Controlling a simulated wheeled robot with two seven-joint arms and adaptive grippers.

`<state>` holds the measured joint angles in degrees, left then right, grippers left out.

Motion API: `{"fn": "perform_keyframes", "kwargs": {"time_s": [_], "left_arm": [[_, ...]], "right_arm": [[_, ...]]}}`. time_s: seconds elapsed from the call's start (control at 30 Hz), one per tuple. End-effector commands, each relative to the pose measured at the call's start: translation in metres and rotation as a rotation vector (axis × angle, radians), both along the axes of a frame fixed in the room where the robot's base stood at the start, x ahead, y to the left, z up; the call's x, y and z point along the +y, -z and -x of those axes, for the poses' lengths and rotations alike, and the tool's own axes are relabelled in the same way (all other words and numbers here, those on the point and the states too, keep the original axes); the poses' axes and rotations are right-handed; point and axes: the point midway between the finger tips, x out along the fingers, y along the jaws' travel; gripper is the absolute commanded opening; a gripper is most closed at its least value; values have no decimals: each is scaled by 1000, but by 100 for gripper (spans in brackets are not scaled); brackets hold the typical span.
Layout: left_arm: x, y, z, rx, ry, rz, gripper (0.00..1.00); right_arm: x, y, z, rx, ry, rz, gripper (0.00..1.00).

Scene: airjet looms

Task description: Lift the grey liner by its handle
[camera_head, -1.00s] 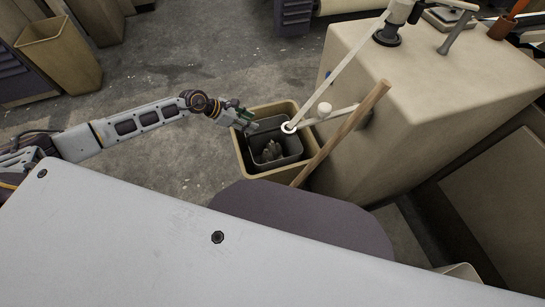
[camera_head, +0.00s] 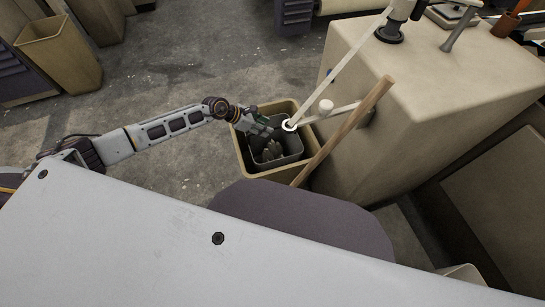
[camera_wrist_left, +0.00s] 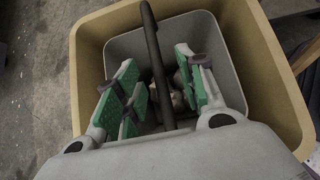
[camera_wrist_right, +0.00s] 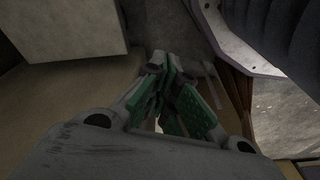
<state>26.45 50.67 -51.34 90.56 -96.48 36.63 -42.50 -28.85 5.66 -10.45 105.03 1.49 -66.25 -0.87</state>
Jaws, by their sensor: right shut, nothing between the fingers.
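The grey liner (camera_head: 291,157) sits inside a tan bin (camera_head: 243,157) on the floor, and it also shows in the left wrist view (camera_wrist_left: 218,45). Its dark handle (camera_wrist_left: 153,58) stands up over the opening. My left gripper (camera_head: 265,126) reaches in from the left, over the liner. In the left wrist view my left gripper (camera_wrist_left: 162,88) is open, with a green-padded finger on each side of the handle; I cannot tell whether either touches it. Pale lumpy items (camera_head: 272,150) lie in the liner. My right gripper (camera_wrist_right: 165,80) is shut and empty, outside the head view.
A wooden pole (camera_head: 345,130) leans beside the bin at its right. A beige machine housing (camera_head: 430,85) stands to the right, with a white arm and ring (camera_head: 289,125) above the liner. Another tan bin (camera_head: 65,55) stands at the far left. Grey floor left of the bin is clear.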

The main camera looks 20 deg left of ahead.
Motion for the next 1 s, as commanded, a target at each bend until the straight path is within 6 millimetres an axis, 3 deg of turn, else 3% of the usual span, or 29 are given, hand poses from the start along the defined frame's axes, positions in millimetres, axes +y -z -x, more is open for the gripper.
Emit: {"fn": "perform_keyframes", "kwargs": {"time_s": [0.67, 1.0], "left_arm": [[-7, 8, -7, -2, 0, 0, 39], [-25, 29, -21, -1, 0, 1, 39]], "right_arm": [[1, -2, 5, 14, -1, -1, 0], [8, -34, 1, 14, -3, -15, 0]]}}
